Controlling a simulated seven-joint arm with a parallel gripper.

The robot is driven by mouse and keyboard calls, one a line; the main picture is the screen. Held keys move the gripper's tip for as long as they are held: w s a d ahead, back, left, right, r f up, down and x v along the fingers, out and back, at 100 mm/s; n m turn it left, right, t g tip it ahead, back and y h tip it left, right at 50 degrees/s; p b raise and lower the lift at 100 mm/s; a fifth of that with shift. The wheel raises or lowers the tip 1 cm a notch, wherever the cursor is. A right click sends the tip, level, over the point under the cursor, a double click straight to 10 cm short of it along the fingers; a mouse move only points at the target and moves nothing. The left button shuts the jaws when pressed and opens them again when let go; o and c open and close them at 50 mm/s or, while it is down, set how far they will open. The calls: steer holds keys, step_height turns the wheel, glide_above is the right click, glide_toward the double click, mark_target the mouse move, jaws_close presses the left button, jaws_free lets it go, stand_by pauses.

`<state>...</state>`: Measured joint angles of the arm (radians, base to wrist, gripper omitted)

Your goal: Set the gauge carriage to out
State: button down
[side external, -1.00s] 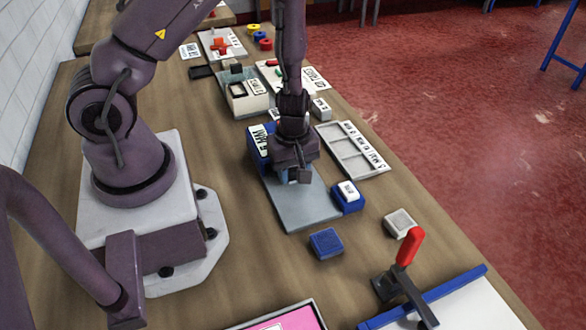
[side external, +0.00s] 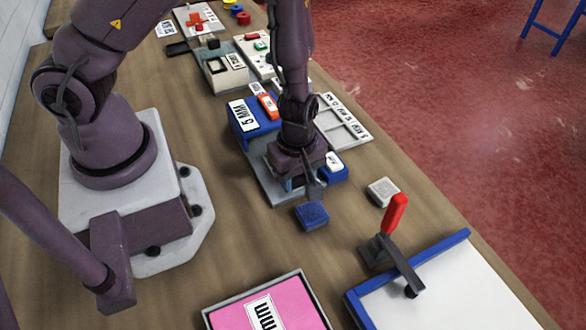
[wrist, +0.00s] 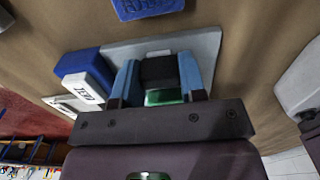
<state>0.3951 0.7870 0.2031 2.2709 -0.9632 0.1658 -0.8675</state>
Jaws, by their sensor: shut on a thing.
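My gripper (side external: 298,182) points down over a grey plate (side external: 262,180) on the bench. In the wrist view its two blue fingers (wrist: 160,72) are shut on a dark block (wrist: 158,72) with a pale end, which looks to be the gauge carriage. A green patch (wrist: 165,97) shows between the fingers. In the side view my gripper hides the held block. A blue block labelled 5 MM (side external: 243,115) stands at the plate's far end, with an orange piece (side external: 268,105) on it. A blue block labelled ZERO (wrist: 85,75) is beside the plate.
A blue pad (side external: 311,215) lies close to the plate's near end, and a grey pad (side external: 383,191) lies to its right. A compartment tray (side external: 345,122) lies behind right.

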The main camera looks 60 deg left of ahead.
steer(key=shift+d, duration=0.4)
steer(key=c, duration=0.8)
jaws_free()
steer(key=shift+o, duration=0.6)
steer(key=shift+a, duration=0.1)
step_height(320, 180, up, 13)
